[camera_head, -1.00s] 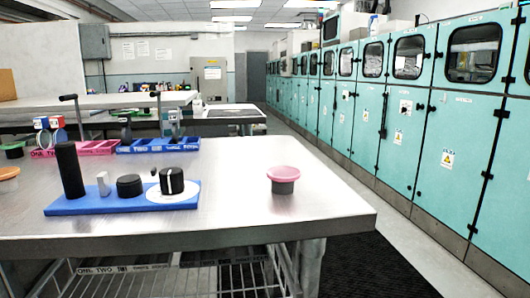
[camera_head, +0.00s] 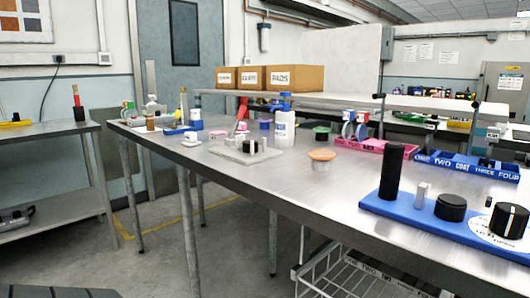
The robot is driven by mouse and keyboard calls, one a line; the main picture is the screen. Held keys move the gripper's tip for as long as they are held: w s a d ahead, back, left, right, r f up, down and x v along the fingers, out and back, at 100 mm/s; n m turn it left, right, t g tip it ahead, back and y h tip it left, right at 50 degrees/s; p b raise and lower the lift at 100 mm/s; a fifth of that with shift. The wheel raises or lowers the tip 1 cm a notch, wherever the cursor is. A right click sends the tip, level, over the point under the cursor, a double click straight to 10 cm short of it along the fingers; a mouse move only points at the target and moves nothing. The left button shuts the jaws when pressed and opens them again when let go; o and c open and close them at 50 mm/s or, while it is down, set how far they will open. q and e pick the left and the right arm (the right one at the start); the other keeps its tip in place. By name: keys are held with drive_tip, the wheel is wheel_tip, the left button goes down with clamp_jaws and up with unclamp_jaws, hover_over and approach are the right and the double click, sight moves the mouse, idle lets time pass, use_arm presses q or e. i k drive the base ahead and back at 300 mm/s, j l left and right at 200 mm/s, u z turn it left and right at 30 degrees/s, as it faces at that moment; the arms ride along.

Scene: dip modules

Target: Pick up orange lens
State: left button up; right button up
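The orange lens (camera_head: 321,155) is a flat orange disc on top of a short, pale grey cylinder. It stands upright on the metal table, a little right of the picture's middle and left of the blue board. Neither of my grippers shows in this view.
A blue board (camera_head: 407,211) with black cylinders lies at the right front of the metal table (camera_head: 300,200). Bare tabletop surrounds the lens. Open floor lies at left.

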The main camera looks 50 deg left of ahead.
sight(317, 154)
drive_tip(key=j+u, duration=0.1)
drive_tip(key=u, duration=1.1)
